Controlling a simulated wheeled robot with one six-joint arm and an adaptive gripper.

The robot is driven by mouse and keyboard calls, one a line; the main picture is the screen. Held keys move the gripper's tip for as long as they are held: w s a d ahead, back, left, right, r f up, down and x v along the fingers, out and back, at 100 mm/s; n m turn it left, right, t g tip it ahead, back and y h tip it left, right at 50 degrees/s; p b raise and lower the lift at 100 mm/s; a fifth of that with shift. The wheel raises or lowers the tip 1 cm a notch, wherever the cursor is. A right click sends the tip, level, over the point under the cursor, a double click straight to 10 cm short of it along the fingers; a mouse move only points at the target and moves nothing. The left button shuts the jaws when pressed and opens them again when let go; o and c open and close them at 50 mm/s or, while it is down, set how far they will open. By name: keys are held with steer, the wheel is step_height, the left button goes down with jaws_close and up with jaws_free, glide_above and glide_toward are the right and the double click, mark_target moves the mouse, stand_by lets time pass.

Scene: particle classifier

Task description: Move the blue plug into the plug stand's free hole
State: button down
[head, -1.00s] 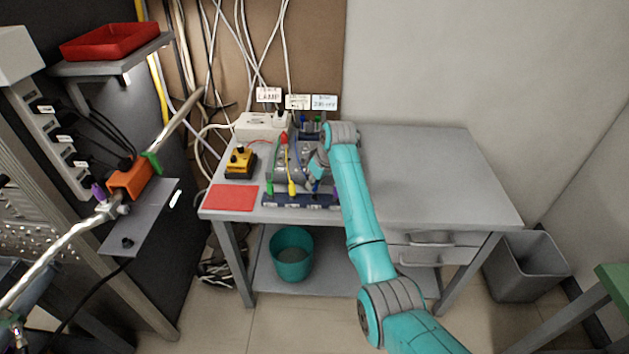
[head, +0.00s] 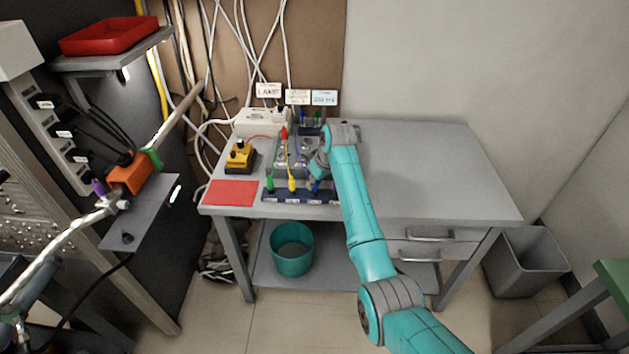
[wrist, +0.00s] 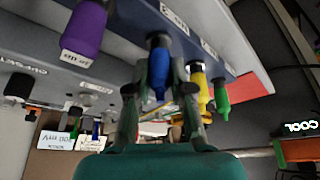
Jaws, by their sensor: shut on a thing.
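The blue plug (wrist: 158,80) is between the two fingers of my gripper (wrist: 160,92), which is shut on it, in the wrist view. The plug's far end meets a dark-blue labelled strip (wrist: 205,22); I cannot tell how deep it sits. A purple plug (wrist: 84,28), a yellow plug (wrist: 198,85) and a green plug (wrist: 221,96) stand along the same strip. In the head view my gripper (head: 316,174) is over the strip (head: 285,198) at the table's front edge, partly hidden by my arm. A smaller stand with plugs (head: 311,128) is at the back below the signs.
A yellow-and-black box (head: 240,158), a red mat (head: 232,194) and a white socket block (head: 263,122) lie left of my gripper. The right half of the grey table (head: 430,165) is clear. Cables hang behind the table's left side.

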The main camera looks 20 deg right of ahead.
steer(key=c, duration=1)
jaws_free()
steer(key=shift+f, duration=0.1)
steer(key=shift+o, duration=0.2)
steer(key=v, duration=1.2)
